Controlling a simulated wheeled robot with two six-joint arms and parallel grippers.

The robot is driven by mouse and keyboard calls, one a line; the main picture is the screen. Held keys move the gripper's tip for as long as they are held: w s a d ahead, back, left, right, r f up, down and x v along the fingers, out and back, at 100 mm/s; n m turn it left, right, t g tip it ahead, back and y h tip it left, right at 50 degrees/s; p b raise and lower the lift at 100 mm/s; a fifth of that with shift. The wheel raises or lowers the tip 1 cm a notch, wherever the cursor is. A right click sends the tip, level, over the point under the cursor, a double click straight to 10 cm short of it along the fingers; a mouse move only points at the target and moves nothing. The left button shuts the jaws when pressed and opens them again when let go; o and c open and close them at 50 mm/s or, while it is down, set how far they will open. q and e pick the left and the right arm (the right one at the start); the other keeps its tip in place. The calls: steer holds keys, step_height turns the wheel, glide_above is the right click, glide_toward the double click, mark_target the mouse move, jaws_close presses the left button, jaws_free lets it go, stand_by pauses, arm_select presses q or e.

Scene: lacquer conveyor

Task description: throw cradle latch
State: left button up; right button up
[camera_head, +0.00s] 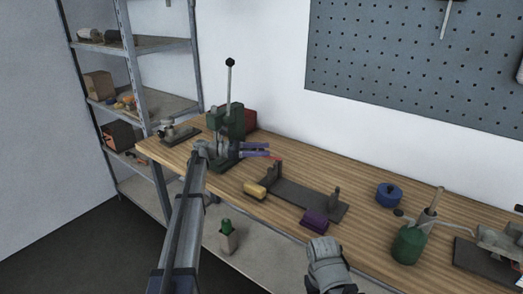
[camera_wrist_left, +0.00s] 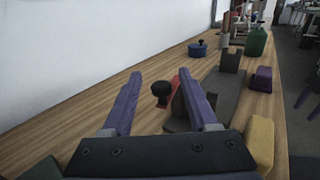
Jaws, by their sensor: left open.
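The cradle is a long dark grey plate (camera_head: 300,198) with an upright block at each end, on the wooden bench. At its near-left end is a small red lever (camera_head: 277,158), which also shows in the wrist view as a red bar (camera_wrist_left: 174,86) beside a black round knob (camera_wrist_left: 160,89). My left gripper (camera_head: 268,150) has purple fingers and is open and empty. Its fingertips point at the red lever. In the left wrist view the knob appears between the two fingers (camera_wrist_left: 161,78), with no clear contact.
A green press (camera_head: 233,122) with a tall lever stands close by my left arm. A yellow block (camera_head: 255,190) and purple block (camera_head: 314,220) lie along the cradle's front. A blue round item (camera_head: 389,195) and green can (camera_head: 408,244) stand to the right. Shelving is at left.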

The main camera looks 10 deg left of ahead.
arm_select(q)
steer(key=shift+a, duration=0.15)
steer(key=v, duration=0.7)
steer(key=shift+a, duration=0.3)
steer(key=shift+s, duration=0.15)
